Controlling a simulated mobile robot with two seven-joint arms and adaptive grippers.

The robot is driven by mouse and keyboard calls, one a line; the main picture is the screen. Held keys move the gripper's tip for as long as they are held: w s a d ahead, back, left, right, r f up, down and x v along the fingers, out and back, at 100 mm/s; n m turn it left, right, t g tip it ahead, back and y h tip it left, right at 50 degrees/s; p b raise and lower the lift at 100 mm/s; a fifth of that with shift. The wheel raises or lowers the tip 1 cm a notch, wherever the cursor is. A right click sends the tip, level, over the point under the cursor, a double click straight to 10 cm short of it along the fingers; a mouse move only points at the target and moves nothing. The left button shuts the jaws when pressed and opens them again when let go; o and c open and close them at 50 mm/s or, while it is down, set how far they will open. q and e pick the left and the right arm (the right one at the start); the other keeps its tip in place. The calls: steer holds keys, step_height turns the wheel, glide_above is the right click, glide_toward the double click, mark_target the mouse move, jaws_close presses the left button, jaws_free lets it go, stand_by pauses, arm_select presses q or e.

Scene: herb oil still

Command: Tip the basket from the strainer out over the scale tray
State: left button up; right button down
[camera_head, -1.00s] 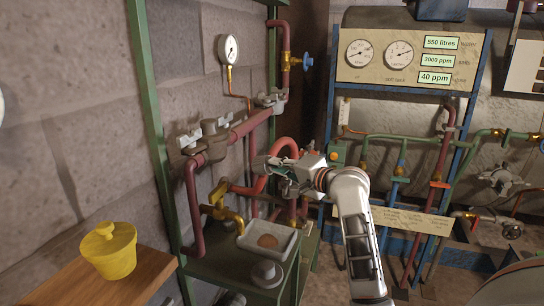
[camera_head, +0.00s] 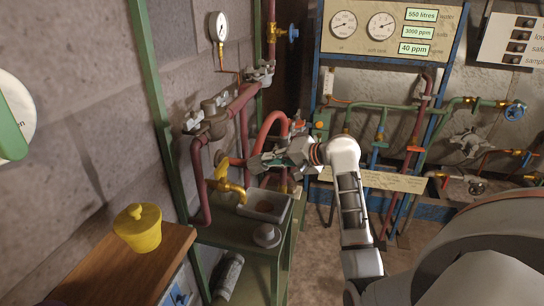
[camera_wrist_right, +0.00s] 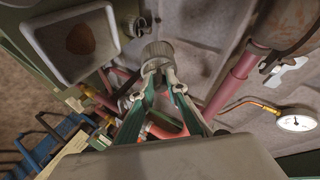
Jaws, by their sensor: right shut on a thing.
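My right gripper (camera_head: 254,164) is above the scale tray (camera_head: 284,215), its fingers pointing left toward the red pipe and wall. In the right wrist view, its fingertips (camera_wrist_right: 160,72) are shut on a small grey ribbed basket (camera_wrist_right: 157,52). I cannot make out the basket's inside. The tray also shows in the wrist view (camera_wrist_right: 58,66), as a pale square dish to the left of the basket, with a round brown patch (camera_wrist_right: 80,39) in it. The basket appears beside the tray in that view. The strainer is not clearly identifiable. My left gripper is not in view.
A yellow lidded pot (camera_head: 138,228) stands on a wooden top (camera_head: 95,270) at lower left. A yellow tap (camera_head: 226,183) and red pipe (camera_head: 198,180) stand close behind the tray. A round grey fitting (camera_head: 266,235) sits in front of it. A gauge panel (camera_head: 390,28) stands behind.

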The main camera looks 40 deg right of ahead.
mark_target(263, 163)
steer(key=shift+w+a+r+g+h+p, duration=0.1)
steer(key=shift+a+r+g+h+p, duration=0.05)
steer(key=shift+r+g+h+p, duration=0.15)
steer(key=shift+w+a+r+g+h+p, duration=0.1)
steer(key=shift+r+g+h+p, duration=0.1)
steer(key=shift+r+g+p, duration=0.2)
steer(key=shift+w+a+n+g+h, duration=0.15)
steer(key=shift+n+g+h, duration=0.2)
steer(key=shift+g, duration=0.25)
steer(key=shift+w+a+f+n+g+h, duration=0.1)
steer(key=shift+w+a+n+g+h, duration=0.15)
steer(key=shift+g+h, duration=0.45)
steer(key=g, duration=0.1)
steer(key=g+h, duration=0.1)
steer(key=g, duration=0.1)
steer(key=shift+w+a+r+n+h, duration=0.25)
steer(key=shift+w+n+h, duration=0.05)
steer(key=shift+w+h, duration=0.05)
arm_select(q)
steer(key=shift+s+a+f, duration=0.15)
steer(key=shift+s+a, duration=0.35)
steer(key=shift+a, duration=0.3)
arm_select(e)
steer(key=shift+w+a+n+g+h, duration=0.2)
steer(key=shift+n+g+h, duration=0.1)
steer(key=shift+g+h, duration=0.45)
